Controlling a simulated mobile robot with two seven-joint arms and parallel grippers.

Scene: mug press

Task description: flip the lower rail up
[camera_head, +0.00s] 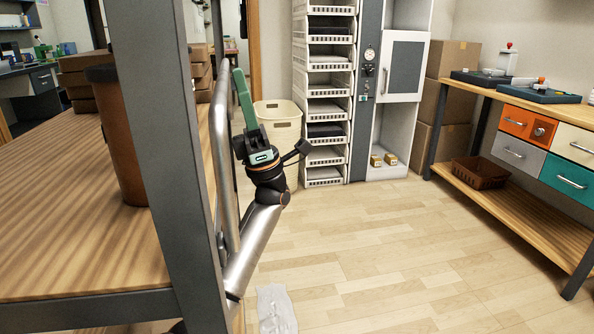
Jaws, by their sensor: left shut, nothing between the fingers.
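A grey tubular rail (220,150) stands alongside the grey post of the wooden shelf unit in the camera_head view. It runs from near the fingertips down toward my arm. I cannot tell whether this is the lower rail or another one. My left gripper (240,78) has green fingers pointing up and shut, with nothing between them. It is just right of the rail's upper part; I cannot tell whether they touch. My left arm comes up from below, and the rail's lower end is close to it. My right gripper is out of view.
The grey post (165,150) and wooden shelf (70,240) fill the left, with a brown bin (118,140) on the shelf. A cream basket (280,125) and white tray rack (327,90) stand behind. A workbench (520,205) is at right. The middle floor is clear.

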